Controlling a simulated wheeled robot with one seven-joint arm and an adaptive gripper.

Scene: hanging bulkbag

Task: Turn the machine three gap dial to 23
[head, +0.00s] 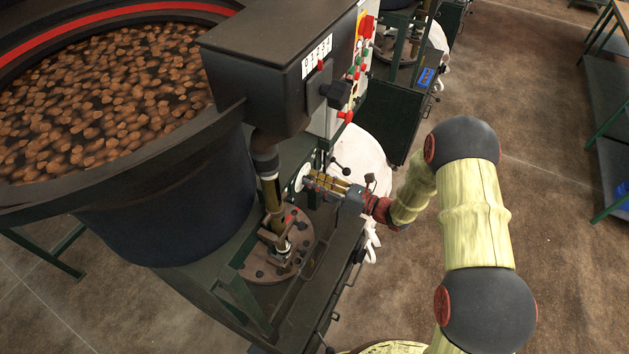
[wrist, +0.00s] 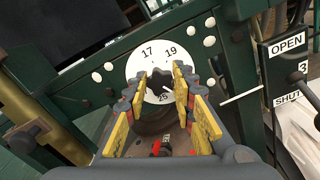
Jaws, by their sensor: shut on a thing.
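The gap dial (wrist: 135,68) is a round white disc with black numbers on a green frame, in the wrist view. I can read 17 and 19 on its upper part, and a small number, perhaps 25, low between my fingers. A dark knob (wrist: 160,78) is at its centre. My gripper (wrist: 163,86) has its yellow-padded fingers on both sides of the knob and is shut on it. The fingers hide the dial's sides. In the head view the dial (head: 302,178) is a small white disc at the tips of my gripper (head: 309,182).
A lever with an OPEN/SHUT plate (wrist: 285,72) stands right of the dial. In the head view, a large drum (head: 160,215) of brown pieces stands left, and a control box (head: 275,75) is above. A white bag (head: 362,155) hangs behind my gripper. Open floor lies right.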

